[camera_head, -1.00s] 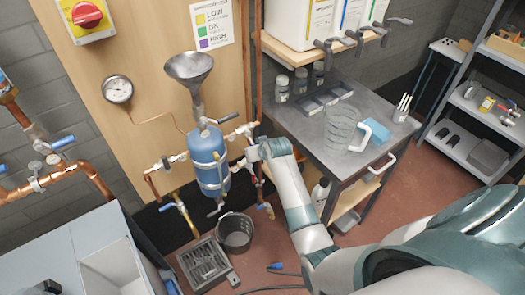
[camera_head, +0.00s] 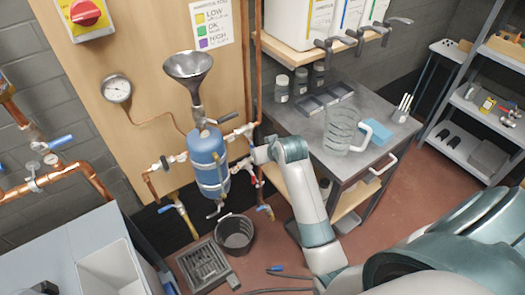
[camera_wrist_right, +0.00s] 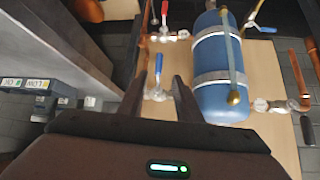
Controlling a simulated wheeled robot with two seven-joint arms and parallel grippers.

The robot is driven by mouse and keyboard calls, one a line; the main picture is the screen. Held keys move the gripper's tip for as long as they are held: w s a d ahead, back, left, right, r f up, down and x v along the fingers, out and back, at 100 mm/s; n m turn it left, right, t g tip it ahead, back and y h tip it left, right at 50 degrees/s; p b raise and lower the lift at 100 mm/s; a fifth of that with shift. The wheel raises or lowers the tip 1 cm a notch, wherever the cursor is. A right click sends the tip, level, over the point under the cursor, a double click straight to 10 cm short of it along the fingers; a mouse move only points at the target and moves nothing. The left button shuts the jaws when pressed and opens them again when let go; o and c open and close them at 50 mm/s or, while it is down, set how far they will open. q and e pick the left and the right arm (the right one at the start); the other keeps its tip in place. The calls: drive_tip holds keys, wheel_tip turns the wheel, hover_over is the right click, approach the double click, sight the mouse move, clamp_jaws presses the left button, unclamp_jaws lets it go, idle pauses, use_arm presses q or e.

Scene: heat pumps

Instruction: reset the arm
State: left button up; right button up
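My right arm comes in from the lower right in the head view. Its gripper (camera_head: 250,160) is beside the lower right pipework of the blue tank (camera_head: 208,162). In the right wrist view, the two fingers of this gripper (camera_wrist_right: 168,85) are apart, with nothing visibly clamped. A blue-handled valve (camera_wrist_right: 158,82) shows between and beyond the fingers. The blue tank also shows in the wrist view (camera_wrist_right: 220,75), right of the fingers. Whether the fingers touch any pipework cannot be told. My left gripper is not in view.
A funnel (camera_head: 188,67) stands above the tank. A black bucket (camera_head: 235,235) and a floor drain (camera_head: 205,266) lie below. The grey workbench (camera_head: 290,122) with a clear pitcher (camera_head: 340,130) is right of the gripper. Copper pipes (camera_head: 254,70) run up the wooden panel.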

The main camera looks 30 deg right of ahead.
drive_tip(key=shift+f, duration=0.1)
idle(0.3)
drive_tip(key=s+a+f+n+g+b, duration=0.15)
drive_tip(key=s+f, duration=0.35)
drive_tip(key=f, duration=0.7)
drive_tip(key=s+a+f+g, duration=0.1)
drive_tip(key=s+a+f, duration=0.35)
drive_tip(key=f, duration=0.75)
drive_tip(key=s+f+g+b, duration=0.1)
drive_tip(key=s+f+g, duration=0.1)
drive_tip(key=s+f, duration=0.75)
drive_tip(key=s+f+g, duration=0.1)
drive_tip(key=s+f, duration=0.6)
drive_tip(key=s, duration=0.5)
drive_tip(key=s+a+f+n+g, duration=0.1)
drive_tip(key=s+f, duration=0.7)
drive_tip(key=s, duration=0.5)
drive_tip(key=s+a+f+n+g+y+b, duration=0.1)
drive_tip(key=s+f, duration=0.7)
drive_tip(key=s, duration=0.4)
drive_tip(key=shift+s+f, duration=0.15)
drive_tip(key=shift+f, duration=0.1)
drive_tip(key=shift+a+g, duration=0.1)
drive_tip(key=shift+g, duration=0.15)
